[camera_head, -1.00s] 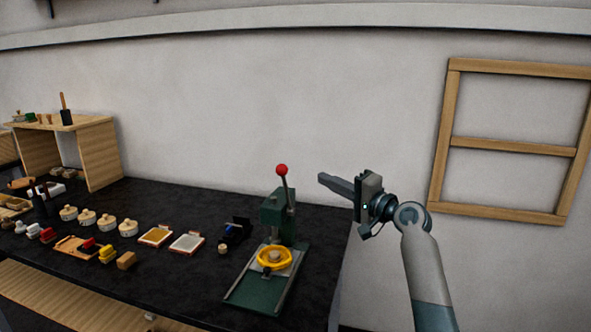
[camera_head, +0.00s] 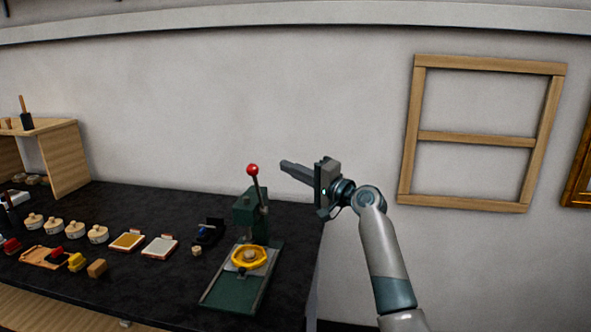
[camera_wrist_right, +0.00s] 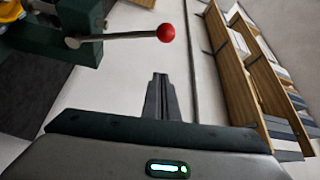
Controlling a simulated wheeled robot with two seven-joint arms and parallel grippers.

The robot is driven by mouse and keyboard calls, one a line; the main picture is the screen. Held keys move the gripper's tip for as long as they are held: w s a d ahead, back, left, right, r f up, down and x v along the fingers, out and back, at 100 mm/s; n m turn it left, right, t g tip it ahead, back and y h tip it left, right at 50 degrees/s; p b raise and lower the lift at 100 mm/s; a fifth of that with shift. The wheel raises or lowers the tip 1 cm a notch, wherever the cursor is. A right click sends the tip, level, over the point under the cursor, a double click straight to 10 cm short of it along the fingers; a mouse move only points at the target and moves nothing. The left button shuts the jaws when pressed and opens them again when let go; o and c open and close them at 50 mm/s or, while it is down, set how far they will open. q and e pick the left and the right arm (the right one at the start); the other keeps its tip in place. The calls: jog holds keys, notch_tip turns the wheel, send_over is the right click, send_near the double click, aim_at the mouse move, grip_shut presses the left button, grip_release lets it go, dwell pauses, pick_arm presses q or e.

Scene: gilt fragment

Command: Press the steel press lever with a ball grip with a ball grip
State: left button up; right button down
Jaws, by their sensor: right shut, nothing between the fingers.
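The steel press lever (camera_head: 259,190) with its red ball grip (camera_head: 253,169) stands up, slightly tilted, from the green press (camera_head: 247,209) near the right end of the dark table. My right gripper (camera_head: 284,165) is shut and empty, to the right of the ball and at about its height in the picture. In the right wrist view the shut fingers (camera_wrist_right: 161,76) point towards the wall, and the red ball (camera_wrist_right: 166,33) is just beyond their tips, apart from them. The lever rod (camera_wrist_right: 115,37) runs left from the ball to the press body (camera_wrist_right: 62,35). My left gripper is not in view.
A yellow ring-shaped piece (camera_head: 249,258) sits on the press base. Trays, pots and small blocks (camera_head: 97,268) lie left on the dark table (camera_head: 150,290). A wooden frame (camera_head: 409,130) hangs on the wall. The space above the press is clear.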

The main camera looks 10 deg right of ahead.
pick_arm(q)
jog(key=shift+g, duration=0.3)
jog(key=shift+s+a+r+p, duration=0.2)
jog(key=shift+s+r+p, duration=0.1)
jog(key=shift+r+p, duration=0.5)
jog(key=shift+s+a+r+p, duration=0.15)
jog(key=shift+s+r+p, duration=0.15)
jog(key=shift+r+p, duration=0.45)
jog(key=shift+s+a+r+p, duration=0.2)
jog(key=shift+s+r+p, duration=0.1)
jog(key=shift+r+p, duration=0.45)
pick_arm(e)
jog(key=w+a, duration=0.1)
jog(key=a, duration=0.5)
jog(key=shift+w+a, duration=0.25)
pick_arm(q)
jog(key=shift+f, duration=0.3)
pick_arm(e)
jog(key=shift+f, duration=0.15)
